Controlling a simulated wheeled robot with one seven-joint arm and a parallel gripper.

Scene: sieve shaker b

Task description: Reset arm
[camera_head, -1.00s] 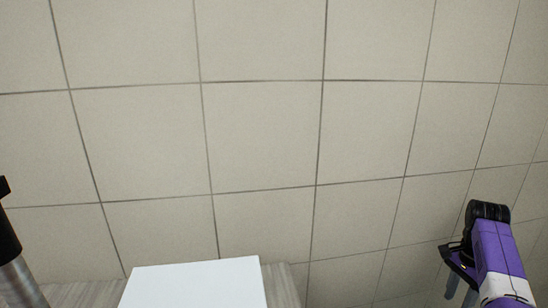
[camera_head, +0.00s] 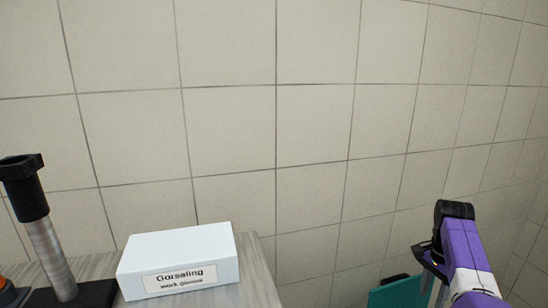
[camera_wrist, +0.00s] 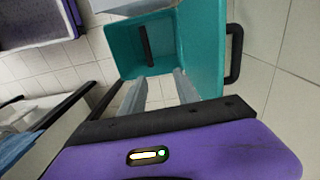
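My purple and black arm shows at the right of the head view, with my gripper (camera_head: 431,284) pointing down in front of the tiled wall. In the wrist view the two grey fingers of my gripper (camera_wrist: 160,88) stand apart with nothing held between them. A teal bin (camera_wrist: 203,45) with a black handle lies beyond the fingertips. Part of the same teal colour shows behind my gripper at the bottom of the head view (camera_head: 395,292).
A white box (camera_head: 185,248) labelled work gloves sits on a grey wooden surface (camera_head: 255,275). A black-topped metal post (camera_head: 48,245) on a black base stands left of it. A purple tray (camera_wrist: 35,22) is at the wrist view's upper left. Tiled wall fills the background.

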